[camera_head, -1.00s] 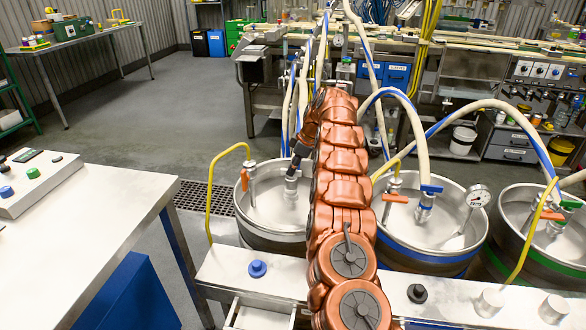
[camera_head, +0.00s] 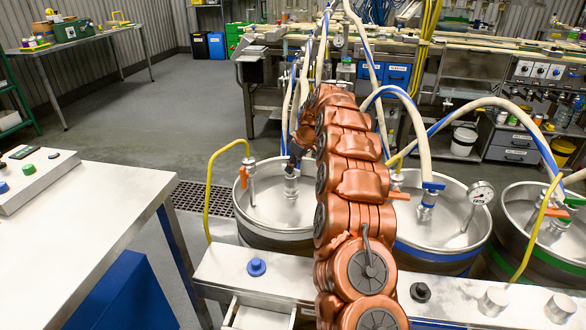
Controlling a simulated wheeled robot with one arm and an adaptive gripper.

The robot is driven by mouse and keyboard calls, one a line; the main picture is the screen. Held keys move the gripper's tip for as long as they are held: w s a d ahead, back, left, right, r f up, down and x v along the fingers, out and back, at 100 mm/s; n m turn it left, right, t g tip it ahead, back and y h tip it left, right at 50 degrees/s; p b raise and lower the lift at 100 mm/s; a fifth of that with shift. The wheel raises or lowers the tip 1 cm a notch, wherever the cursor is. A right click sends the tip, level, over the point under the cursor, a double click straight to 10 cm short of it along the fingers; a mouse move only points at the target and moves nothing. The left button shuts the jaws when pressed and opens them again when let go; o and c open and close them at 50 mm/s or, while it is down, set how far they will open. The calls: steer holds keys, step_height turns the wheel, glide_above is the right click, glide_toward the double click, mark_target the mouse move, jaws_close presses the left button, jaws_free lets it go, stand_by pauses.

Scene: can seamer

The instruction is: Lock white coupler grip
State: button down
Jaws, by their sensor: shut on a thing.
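My gripper (camera_head: 292,165), dark and small in the picture, is above the left keg. It is shut on the white coupler grip, at the top of the pale coupler (camera_head: 291,185) on the left keg (camera_head: 256,217). The grip itself is mostly hidden by the gripper and my copper-coloured arm. The coupler looks upright on the keg top. I cannot tell from here whether the grip is up or down.
A middle keg (camera_head: 450,252) with a blue-marked coupler (camera_head: 427,197) and a right keg (camera_head: 510,230) stand alongside. Hoses arch over the kegs. A metal rail (camera_head: 225,262) with a blue knob (camera_head: 256,267) runs in front.

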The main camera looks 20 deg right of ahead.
steer(key=shift+r+m+h, duration=0.1)
steer(key=shift+m+h, duration=0.6)
steer(key=shift+m, duration=1.2)
steer(key=shift+t, duration=0.3)
steer(key=c, duration=1.2)
jaws_free()
steer(key=v, duration=1.2)
steer(key=shift+a, duration=0.1)
